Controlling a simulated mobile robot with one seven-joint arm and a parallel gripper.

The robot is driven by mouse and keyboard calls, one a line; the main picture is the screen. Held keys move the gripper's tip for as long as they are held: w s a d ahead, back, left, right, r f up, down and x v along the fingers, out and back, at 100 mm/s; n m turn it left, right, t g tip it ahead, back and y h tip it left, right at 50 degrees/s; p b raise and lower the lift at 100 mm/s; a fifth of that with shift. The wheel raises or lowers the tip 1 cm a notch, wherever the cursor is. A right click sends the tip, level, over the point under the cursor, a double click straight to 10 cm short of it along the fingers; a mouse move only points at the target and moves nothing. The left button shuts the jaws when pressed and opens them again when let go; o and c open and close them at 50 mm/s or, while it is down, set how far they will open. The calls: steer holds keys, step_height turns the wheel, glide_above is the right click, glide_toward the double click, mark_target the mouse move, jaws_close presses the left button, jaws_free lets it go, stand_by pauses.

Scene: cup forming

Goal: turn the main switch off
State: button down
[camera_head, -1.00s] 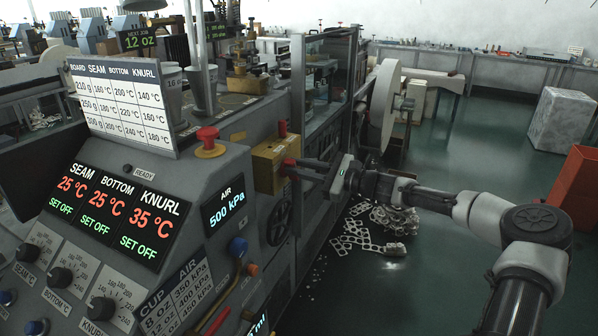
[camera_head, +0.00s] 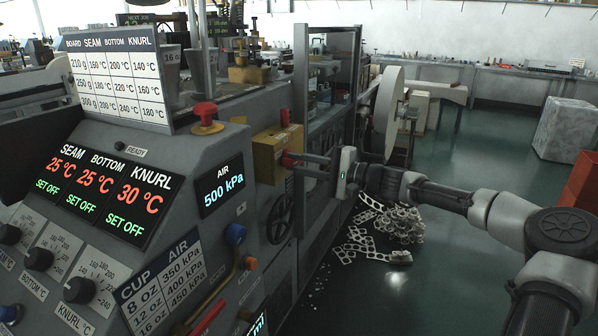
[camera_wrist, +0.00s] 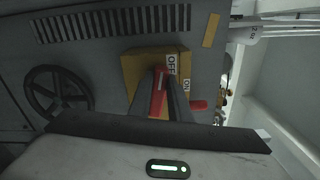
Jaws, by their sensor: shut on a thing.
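The main switch is a yellow box (camera_head: 268,152) on the side of the grey machine, with a red lever (camera_head: 288,160) on its face. My gripper (camera_head: 298,164) is shut on the red lever, reaching in from the right. In the wrist view the yellow box (camera_wrist: 136,68) shows with the red lever (camera_wrist: 158,94) between my two dark fingers (camera_wrist: 162,98). OFF and ON labels are beside the lever, partly covered. A second red part (camera_head: 285,117) stands on top of the box. The lever's exact position against the labels is hard to tell.
A red mushroom button (camera_head: 206,112) sits on the console, left of the switch. A black handwheel (camera_head: 280,219) is below the box. Metal scrap (camera_head: 390,230) lies on the floor under my arm. Open green floor (camera_head: 470,165) lies to the right.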

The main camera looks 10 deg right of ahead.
steer(key=shift+f+n+b, duration=0.3)
steer(key=shift+n+b, duration=0.75)
steer(key=shift+n, duration=0.05)
steer(key=c, duration=1.6)
jaws_free()
steer(key=shift+c, duration=0.2)
steer(key=p+v, duration=0.2)
steer(key=v, duration=1.5)
steer(key=shift+s+d+p, duration=0.15)
steer(key=shift+p, duration=0.2)
